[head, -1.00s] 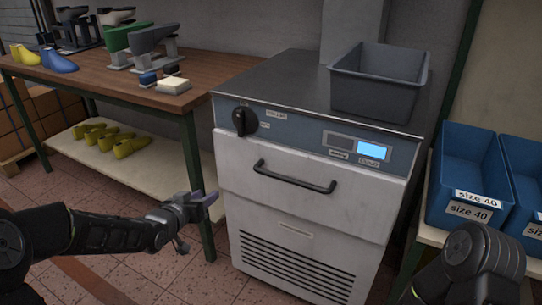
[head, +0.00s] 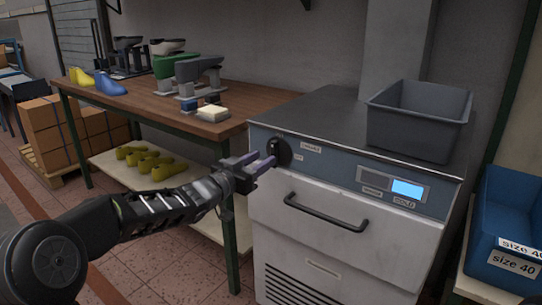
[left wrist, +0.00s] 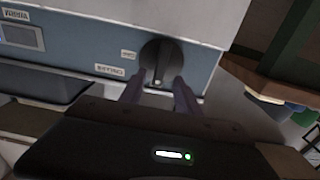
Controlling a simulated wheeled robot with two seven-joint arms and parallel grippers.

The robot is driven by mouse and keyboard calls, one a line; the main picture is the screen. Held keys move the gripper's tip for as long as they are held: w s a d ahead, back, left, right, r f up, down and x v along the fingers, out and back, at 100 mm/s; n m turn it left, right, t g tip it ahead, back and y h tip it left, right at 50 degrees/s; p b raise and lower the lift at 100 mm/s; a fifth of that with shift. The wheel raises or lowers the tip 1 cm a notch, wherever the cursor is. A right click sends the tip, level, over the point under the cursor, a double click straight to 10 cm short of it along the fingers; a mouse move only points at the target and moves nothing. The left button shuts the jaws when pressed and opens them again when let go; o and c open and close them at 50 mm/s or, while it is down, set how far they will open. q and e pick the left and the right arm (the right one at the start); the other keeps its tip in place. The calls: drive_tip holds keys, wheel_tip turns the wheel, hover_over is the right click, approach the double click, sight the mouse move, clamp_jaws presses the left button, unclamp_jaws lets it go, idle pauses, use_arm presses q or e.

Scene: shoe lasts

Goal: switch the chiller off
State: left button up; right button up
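My right gripper is not in view.
A grey bin (head: 418,122) stands on the chiller's top. A wooden table (head: 150,103) with shoe lasts and stands is to the left. Blue size 40 bins (head: 508,230) are at the right. Open tiled floor (head: 140,270) lies in front.

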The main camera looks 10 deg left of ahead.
sight(272, 153)
use_arm(q)
drive_tip(key=x, duration=0.5)
clamp_jaws()
idle(0.3)
